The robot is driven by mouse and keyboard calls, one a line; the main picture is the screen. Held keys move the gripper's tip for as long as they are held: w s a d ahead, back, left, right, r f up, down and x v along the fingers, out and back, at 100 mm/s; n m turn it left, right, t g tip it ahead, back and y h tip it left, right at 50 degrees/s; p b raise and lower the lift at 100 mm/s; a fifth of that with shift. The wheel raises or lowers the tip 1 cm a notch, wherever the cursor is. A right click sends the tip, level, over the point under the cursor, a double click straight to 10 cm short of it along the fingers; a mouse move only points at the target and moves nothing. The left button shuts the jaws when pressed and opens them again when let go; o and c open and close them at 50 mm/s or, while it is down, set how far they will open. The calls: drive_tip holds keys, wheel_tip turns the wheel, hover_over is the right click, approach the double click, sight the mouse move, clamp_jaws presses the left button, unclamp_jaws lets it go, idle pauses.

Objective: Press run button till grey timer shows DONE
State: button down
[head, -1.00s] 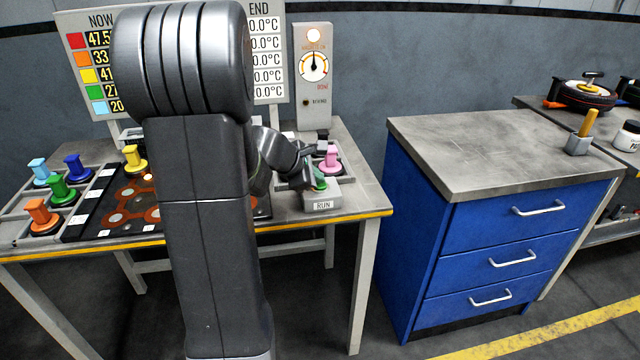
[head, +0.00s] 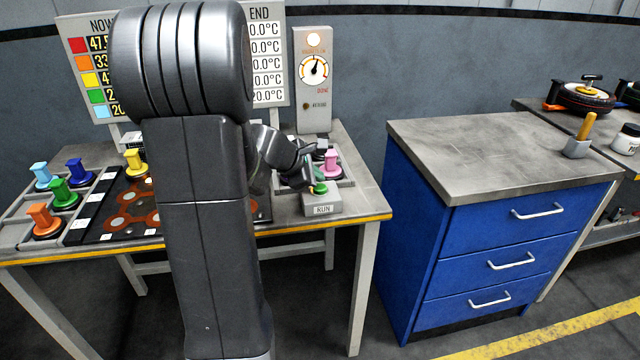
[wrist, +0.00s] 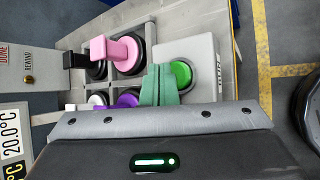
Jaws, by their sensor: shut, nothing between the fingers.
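The run button (head: 320,188) is a green dome on a grey box marked RUN; it also shows in the wrist view (wrist: 181,73). My gripper (head: 311,182) is shut and empty, its green fingertips (wrist: 160,85) just beside the button. I cannot tell whether they touch it. The grey timer (head: 314,115) stands upright behind the table, with a lit lamp on top and a round dial (head: 314,69). The dial's needle points up, slightly right. Small red DONE lettering is below it, and a REWIND knob lower down.
A pink-handled piece (head: 331,165) stands in a tray behind the run box. Blue, green, orange and yellow pieces stand left on the table. My arm hides the middle of the table and board (head: 270,50). A blue drawer cabinet (head: 500,240) stands to the right.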

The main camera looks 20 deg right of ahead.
sight(317, 188)
drive_tip(key=shift+r, duration=0.15)
wheel_tip(317, 188, up, 5)
drive_tip(key=p, duration=0.4)
drive_tip(key=shift+f, duration=0.2)
idle(0.8)
